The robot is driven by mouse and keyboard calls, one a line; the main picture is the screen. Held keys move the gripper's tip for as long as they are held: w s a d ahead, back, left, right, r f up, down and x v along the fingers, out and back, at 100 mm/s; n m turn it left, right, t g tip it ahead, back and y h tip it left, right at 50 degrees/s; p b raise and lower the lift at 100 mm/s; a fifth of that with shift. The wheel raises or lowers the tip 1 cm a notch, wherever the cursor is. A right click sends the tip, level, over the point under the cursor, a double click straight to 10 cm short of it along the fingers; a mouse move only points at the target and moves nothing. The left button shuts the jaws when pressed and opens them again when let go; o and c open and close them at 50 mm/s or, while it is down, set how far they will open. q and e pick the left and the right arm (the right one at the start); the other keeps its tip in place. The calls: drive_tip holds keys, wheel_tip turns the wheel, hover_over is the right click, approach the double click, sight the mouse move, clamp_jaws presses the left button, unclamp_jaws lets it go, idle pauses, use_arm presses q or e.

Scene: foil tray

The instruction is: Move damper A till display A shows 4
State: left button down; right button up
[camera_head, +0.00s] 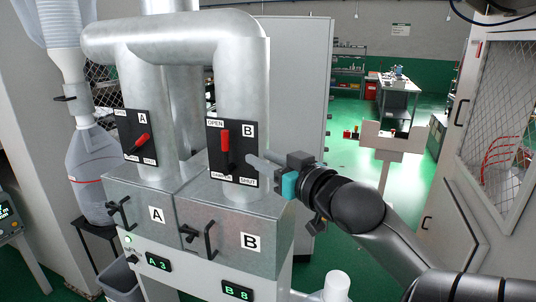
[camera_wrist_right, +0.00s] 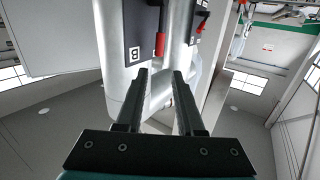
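Damper A is a black plate (camera_head: 134,150) on the left pipe with a red-gripped lever (camera_head: 141,140), tilted to the upper right between its OPEN and SHUT marks. Display A (camera_head: 157,262) reads "A 3" in green. My right gripper (camera_head: 254,162) is at the right edge of damper B's plate, to the right of damper A and clear of its lever. In the right wrist view, its two fingers (camera_wrist_right: 160,74) are apart with nothing held between them. Damper A's lever seems to be the farther red handle (camera_wrist_right: 200,22) there. My left gripper is out of view.
Damper B (camera_head: 232,169), with its red lever (camera_head: 225,140) upright, stands between my right gripper and damper A. Display B (camera_head: 237,292) reads "B 8". Black handles (camera_head: 118,213) stick out from the metal boxes below. The large pipe (camera_head: 170,40) bends overhead.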

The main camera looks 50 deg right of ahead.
drive_tip(key=shift+s+a+r+p, duration=0.1)
drive_tip(key=shift+s+p, duration=0.2)
drive_tip(key=shift+s, duration=0.15)
idle(0.4)
